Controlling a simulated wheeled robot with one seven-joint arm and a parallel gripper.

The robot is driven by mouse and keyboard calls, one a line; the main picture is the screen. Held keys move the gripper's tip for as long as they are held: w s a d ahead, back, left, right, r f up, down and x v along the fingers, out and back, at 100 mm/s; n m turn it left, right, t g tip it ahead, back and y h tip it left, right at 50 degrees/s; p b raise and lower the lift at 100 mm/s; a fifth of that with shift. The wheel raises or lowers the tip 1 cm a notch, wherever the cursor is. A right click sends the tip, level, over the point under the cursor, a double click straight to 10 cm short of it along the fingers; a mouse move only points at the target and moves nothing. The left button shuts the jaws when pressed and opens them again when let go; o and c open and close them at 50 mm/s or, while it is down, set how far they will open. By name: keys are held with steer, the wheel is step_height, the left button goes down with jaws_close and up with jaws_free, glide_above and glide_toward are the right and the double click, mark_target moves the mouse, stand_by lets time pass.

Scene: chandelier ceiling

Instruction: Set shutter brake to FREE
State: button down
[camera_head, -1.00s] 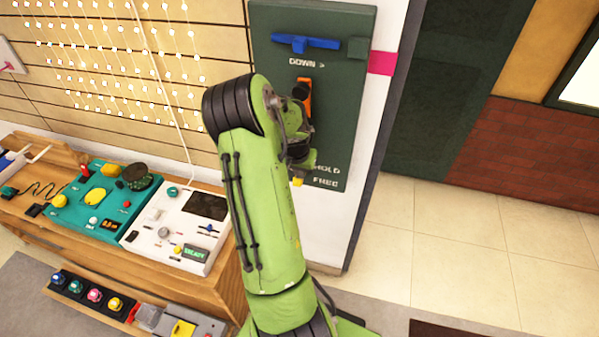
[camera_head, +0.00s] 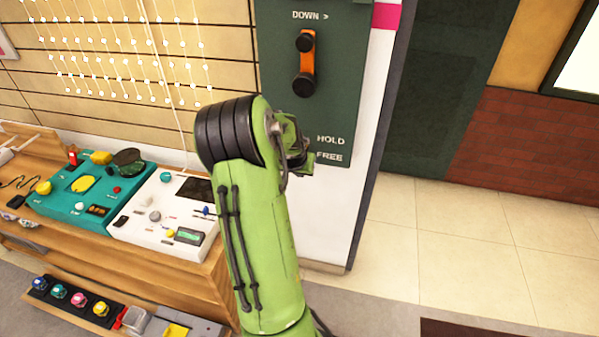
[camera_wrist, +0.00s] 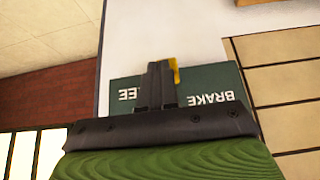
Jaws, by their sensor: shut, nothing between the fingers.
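The dark green shutter panel (camera_head: 345,80) is on the white wall, with HOLD and FREE lettered at its lower right in the head view. In the wrist view the panel (camera_wrist: 213,90) appears upside down, with BRAKE and part of FREE readable. A small yellow piece (camera_wrist: 174,70), apparently the brake lever, shows right beside my gripper (camera_wrist: 160,66). My gripper is shut and empty in front of the panel's lower edge. I cannot tell whether it touches the yellow piece. In the head view my arm hides the fingers and the brake lever.
An orange crank with black knobs (camera_head: 306,62) is on the panel above my wrist. A wooden bench (camera_head: 185,272) with a teal console (camera_head: 60,205) and a white console (camera_head: 140,226) stands at left. The tiled floor (camera_head: 470,260) at right is clear.

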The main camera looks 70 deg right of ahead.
step_height(320, 180, down, 3)
steer(key=shift+r+b, duration=0.1)
steer(key=shift+b, duration=1)
steer(key=shift+a+f, duration=0.2)
steer(key=shift+a, duration=0.1)
